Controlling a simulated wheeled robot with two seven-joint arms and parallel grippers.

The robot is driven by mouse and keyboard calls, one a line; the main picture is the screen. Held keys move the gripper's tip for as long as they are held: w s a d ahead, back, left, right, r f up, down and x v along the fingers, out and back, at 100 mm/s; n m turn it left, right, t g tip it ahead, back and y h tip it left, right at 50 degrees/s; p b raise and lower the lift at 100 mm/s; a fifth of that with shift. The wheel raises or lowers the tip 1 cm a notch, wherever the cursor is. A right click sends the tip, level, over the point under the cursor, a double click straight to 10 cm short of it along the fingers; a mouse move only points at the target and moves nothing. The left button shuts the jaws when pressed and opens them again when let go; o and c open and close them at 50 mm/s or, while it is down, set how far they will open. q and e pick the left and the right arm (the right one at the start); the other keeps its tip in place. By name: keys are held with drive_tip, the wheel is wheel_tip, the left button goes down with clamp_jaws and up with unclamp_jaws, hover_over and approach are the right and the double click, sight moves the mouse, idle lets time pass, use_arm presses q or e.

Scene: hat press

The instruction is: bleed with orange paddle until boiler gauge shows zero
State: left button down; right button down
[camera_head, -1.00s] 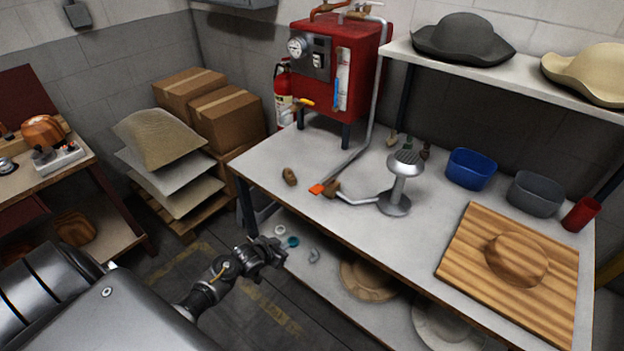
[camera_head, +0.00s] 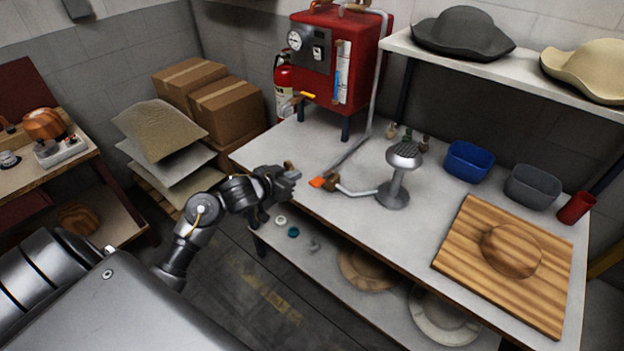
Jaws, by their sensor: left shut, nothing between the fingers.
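The red boiler (camera_head: 358,62) stands at the back of the white table. Its round boiler gauge (camera_head: 295,40) is on the front panel; the needle is too small to read. The orange paddle (camera_head: 317,182) sits on the brass valve (camera_head: 331,183), between the boiler's grey pipe and the steam head (camera_head: 403,158) on its stand. My left gripper (camera_head: 294,171) is shut and empty at the table's front left edge, just left of the paddle and apart from it. It hides the wooden knob on the table. My right gripper is not in view.
A wooden hat block on a board (camera_head: 463,255) fills the table's right side. A blue bin (camera_head: 469,162), a grey bin (camera_head: 533,190) and a red cup (camera_head: 576,208) stand along the back. Cardboard boxes (camera_head: 227,108) are on the left. The table in front of the steam head is clear.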

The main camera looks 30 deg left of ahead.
use_arm(q)
drive_tip(key=shift+w, duration=0.1)
hover_over(312, 184)
drive_tip(key=w, duration=0.1)
wheel_tip(312, 184, down, 4)
drive_tip(key=shift+p, duration=0.45)
drive_tip(key=shift+s+f+p, duration=0.15)
drive_tip(key=shift+f, duration=0.5)
drive_tip(key=shift+s+f+p, duration=0.15)
drive_tip(key=shift+f, duration=0.45)
drive_tip(key=shift+s+f, duration=0.15)
drive_tip(key=shift+f, duration=0.55)
